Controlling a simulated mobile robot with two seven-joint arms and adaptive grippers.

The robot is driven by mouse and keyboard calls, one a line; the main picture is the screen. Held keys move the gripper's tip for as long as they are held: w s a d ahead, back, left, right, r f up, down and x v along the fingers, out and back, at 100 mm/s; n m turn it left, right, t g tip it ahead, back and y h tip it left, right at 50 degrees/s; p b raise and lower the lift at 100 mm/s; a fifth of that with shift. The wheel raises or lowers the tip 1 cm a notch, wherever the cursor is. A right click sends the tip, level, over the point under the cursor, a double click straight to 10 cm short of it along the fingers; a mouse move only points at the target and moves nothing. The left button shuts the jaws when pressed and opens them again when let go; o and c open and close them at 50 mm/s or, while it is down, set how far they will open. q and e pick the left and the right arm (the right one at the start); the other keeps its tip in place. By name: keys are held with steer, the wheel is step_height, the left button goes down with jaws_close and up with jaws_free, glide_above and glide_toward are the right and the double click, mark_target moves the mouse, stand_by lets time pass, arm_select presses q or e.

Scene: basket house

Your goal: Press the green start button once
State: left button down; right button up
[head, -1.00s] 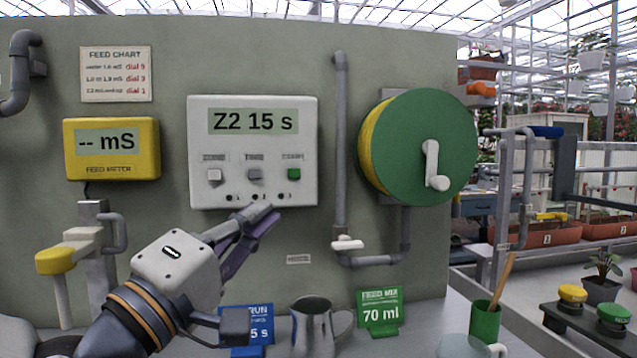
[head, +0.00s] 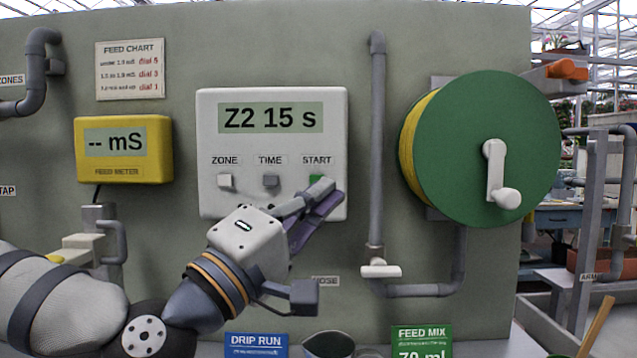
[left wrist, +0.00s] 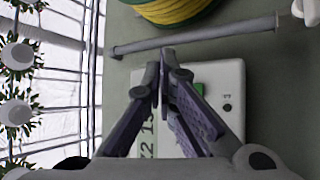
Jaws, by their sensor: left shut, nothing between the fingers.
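The green START button (head: 316,179) is at the right of the button row on the white control box (head: 212,110), whose screen reads "Z2 15 s". My left gripper (head: 326,190) is shut and empty. Its fingertips overlap the lower part of the button in the head view; I cannot tell whether they touch it. In the left wrist view the green button (left wrist: 199,89) shows just right of the closed fingers (left wrist: 165,62). The ZONE button (head: 225,181) and TIME button (head: 271,181) are to the left of START. My right gripper is not in view.
A yellow feed meter (head: 124,171) hangs left of the box. A grey pipe (head: 376,150) and a green hose reel (head: 450,150) with a white crank are to the right. A blue DRIP RUN card (head: 256,340) and a green FEED MIX card (head: 421,335) are below.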

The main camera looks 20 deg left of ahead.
arm_select(q)
steer(key=w+a+b, duration=0.2)
steer(key=w, duration=0.5)
steer(key=shift+w, duration=0.2)
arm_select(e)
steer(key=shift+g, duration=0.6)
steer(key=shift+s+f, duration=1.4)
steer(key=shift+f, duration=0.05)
arm_select(q)
steer(key=shift+f, duration=0.1)
steer(key=shift+a, duration=0.1)
steer(key=shift+w+a, duration=0.1)
steer(key=shift+w, duration=0.3)
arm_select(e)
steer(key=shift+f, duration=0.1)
